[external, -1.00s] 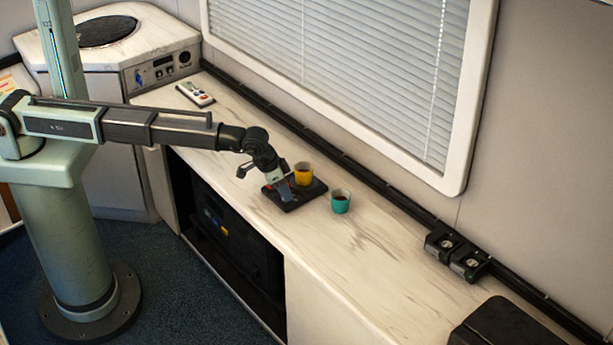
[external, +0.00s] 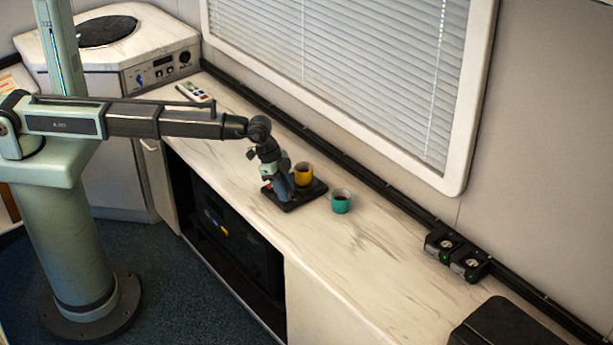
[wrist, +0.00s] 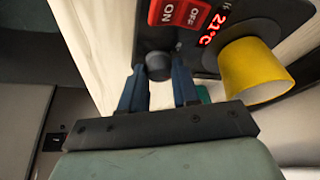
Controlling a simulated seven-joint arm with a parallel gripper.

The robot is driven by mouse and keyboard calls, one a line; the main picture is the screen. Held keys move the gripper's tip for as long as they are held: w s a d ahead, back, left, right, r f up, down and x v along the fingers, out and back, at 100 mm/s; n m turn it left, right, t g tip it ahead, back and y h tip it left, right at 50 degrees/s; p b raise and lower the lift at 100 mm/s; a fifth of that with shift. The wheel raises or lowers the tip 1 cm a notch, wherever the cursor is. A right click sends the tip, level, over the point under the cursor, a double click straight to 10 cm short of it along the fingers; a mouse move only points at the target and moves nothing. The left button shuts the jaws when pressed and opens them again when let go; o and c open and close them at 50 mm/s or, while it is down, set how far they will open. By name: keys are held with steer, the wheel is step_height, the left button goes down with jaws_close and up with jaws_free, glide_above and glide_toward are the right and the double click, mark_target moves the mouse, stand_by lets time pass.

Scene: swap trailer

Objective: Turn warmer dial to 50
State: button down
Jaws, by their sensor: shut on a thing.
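The black warmer (external: 313,192) lies flat on the counter. It also fills the top of the wrist view (wrist: 205,62), where its red display reads 21°C beside a red ON/OFF switch (wrist: 180,14). A round dark dial (wrist: 158,66) sits at its edge. My gripper (wrist: 159,82) points down with its two blue fingers on either side of the dial, shut on it. In the external view my gripper (external: 283,190) is over the warmer's left end and hides the dial. A yellow cup (external: 303,177) with dark liquid stands on the warmer.
A teal cup (external: 341,203) stands on the counter just right of the warmer. A white remote-like device (external: 194,92) lies at the back left. Two black units (external: 456,256) sit along the wall rail. The counter (external: 390,265) to the right is mostly clear.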

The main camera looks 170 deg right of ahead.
steer(key=shift+m, duration=0.7)
steer(key=c, duration=0.8)
jaws_free()
steer(key=shift+c, duration=0.2)
steer(key=shift+r, duration=0.1)
steer(key=v, duration=1.3)
steer(key=shift+s+r, duration=0.25)
steer(key=shift+r, duration=0.05)
